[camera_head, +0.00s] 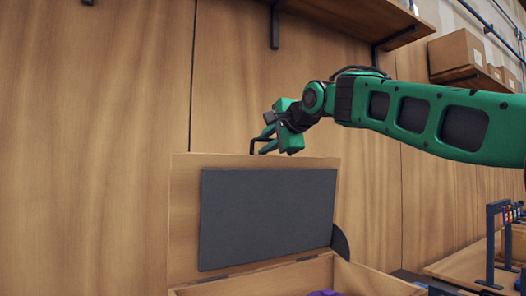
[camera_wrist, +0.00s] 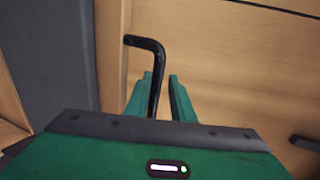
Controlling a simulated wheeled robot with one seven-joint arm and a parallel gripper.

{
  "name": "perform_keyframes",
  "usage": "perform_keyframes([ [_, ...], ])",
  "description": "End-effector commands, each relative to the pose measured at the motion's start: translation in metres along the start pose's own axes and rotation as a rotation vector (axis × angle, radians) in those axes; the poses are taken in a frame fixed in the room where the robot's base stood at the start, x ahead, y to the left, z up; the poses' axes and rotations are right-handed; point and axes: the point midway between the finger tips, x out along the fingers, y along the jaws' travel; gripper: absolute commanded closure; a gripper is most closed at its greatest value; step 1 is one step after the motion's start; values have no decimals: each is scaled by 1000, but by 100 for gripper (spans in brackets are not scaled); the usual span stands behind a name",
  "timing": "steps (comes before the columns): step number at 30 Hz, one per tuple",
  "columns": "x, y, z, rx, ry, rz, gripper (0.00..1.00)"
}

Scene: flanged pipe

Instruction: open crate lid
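The wooden crate (camera_head: 372,282) is at the bottom of the head view, with its lid (camera_head: 184,215) standing roughly upright at the back. The lid's inner side carries a dark grey panel (camera_head: 268,218). A black bent handle (camera_head: 254,144) shows at the lid's top edge; in the wrist view the handle (camera_wrist: 157,55) runs between my green fingers. My gripper (camera_head: 268,139) is at the top of the lid. In the wrist view my gripper (camera_wrist: 162,80) has its fingers apart around the handle, with a gap visible on the right side. Contact with the left finger is unclear.
A purple thing (camera_head: 323,293) shows partly inside the crate. Wooden wall panels (camera_head: 100,120) stand behind the lid. A shelf (camera_head: 405,35) is above my arm, and boxes (camera_head: 457,52) sit at upper right. A dark blue frame (camera_head: 492,245) stands on a wooden surface at right.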

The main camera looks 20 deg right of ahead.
Motion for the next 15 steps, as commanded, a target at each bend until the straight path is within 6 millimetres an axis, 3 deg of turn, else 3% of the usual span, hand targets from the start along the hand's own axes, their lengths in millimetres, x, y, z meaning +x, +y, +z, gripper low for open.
perform_keyframes([
  [15,-8,-2,0,-1,1,-3,83],
])
